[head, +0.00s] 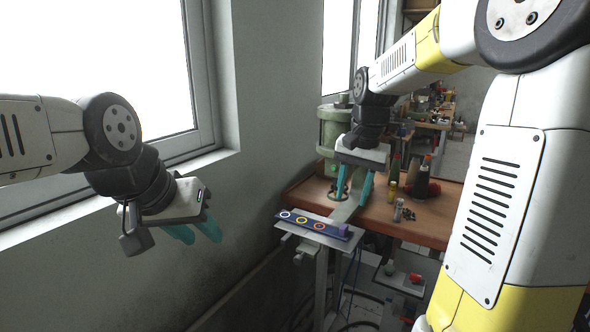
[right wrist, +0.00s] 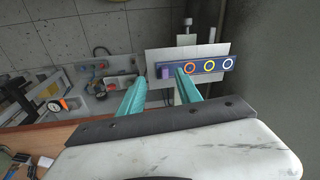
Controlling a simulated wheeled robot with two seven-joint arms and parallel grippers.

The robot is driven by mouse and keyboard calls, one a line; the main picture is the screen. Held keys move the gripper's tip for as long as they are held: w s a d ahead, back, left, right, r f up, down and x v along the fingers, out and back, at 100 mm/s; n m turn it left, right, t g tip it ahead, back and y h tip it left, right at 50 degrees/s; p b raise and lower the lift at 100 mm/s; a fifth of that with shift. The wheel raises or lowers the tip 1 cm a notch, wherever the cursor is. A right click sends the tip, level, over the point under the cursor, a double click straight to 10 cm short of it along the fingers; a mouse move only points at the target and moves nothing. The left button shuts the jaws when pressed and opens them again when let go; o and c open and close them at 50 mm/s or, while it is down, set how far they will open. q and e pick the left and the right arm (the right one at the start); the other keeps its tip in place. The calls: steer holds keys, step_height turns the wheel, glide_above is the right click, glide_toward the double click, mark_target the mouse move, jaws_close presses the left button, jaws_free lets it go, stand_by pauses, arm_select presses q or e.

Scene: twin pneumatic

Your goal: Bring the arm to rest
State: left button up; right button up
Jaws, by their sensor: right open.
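My right gripper (head: 352,190) is open, with its teal fingers apart above the workbench, near a blue strip (head: 314,225) with white, yellow and orange rings. A purple piece (head: 343,230) is at the strip's right end in the head view. My left gripper (head: 196,232) hangs at the left in front of the wall, its teal fingers somewhat apart and empty.
The brown workbench (head: 430,228) carries a green machine (head: 334,135), bottles (head: 413,170) and small parts. The wall and window are close on the left.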

steer(key=s+a+r+n+t+y, duration=0.1)
steer(key=s+n+t, duration=0.3)
steer(key=s, duration=1.4)
steer(key=shift+s+a+r+n+t, duration=0.15)
steer(key=shift+a+r+n+t, duration=0.15)
steer(key=shift+a+r+n, duration=0.4)
steer(key=shift+d+f, duration=0.1)
steer(key=shift+d, duration=0.15)
